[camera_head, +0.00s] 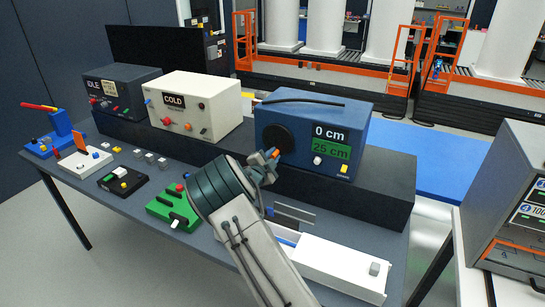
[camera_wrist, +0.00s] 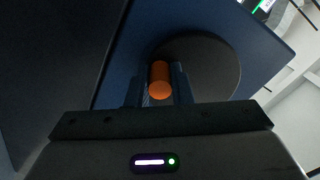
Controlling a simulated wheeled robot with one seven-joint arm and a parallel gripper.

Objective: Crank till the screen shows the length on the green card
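The blue crank box (camera_head: 366,125) stands on the black shelf at the right of the bench. Its screen (camera_head: 330,134) reads "0 cm". The green card (camera_head: 331,149) just below it reads "25 cm". A dark round crank disc (camera_head: 277,138) is on the box's front; it fills the upper middle of the wrist view (camera_wrist: 210,65). An orange crank handle (camera_wrist: 160,80) sticks out near the disc's left edge there. My gripper (camera_wrist: 160,88) has a finger on each side of the handle and looks shut on it. In the head view my gripper (camera_head: 270,158) partly covers the disc.
A white "COLD" box (camera_head: 205,100) and a dark "IDLE" box (camera_head: 122,92) stand to the left. A green switch block (camera_head: 172,210) and a long white tray (camera_head: 345,268) lie on the bench near my arm. A grey cabinet (camera_head: 515,190) stands at the right.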

